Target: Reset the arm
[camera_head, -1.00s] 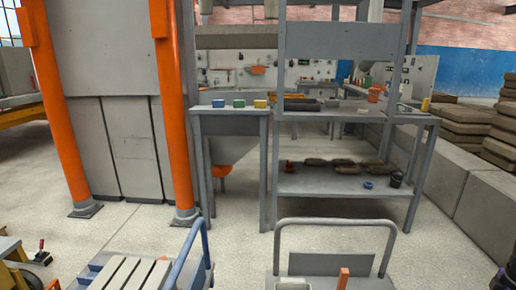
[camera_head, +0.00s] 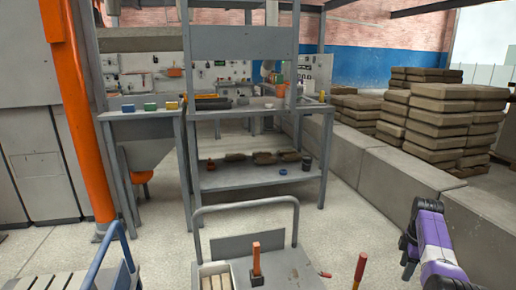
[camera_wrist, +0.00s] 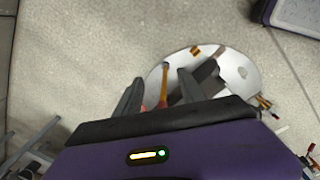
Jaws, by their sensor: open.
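My gripper (camera_wrist: 158,88) shows in the wrist view as two dark fingers spread apart with nothing between them. Its purple body fills the lower part of that view. In the head view, part of my purple and dark arm (camera_head: 437,245) is at the lower right, over the pale floor and clear of the grey blocks behind it.
A grey trolley (camera_head: 290,272) with a hoop handle stands in front. A grey bench with shelves (camera_head: 255,178) is behind it. Low grey blocks (camera_head: 375,165) run along the right. A white round surface (camera_wrist: 232,60) is below the wrist.

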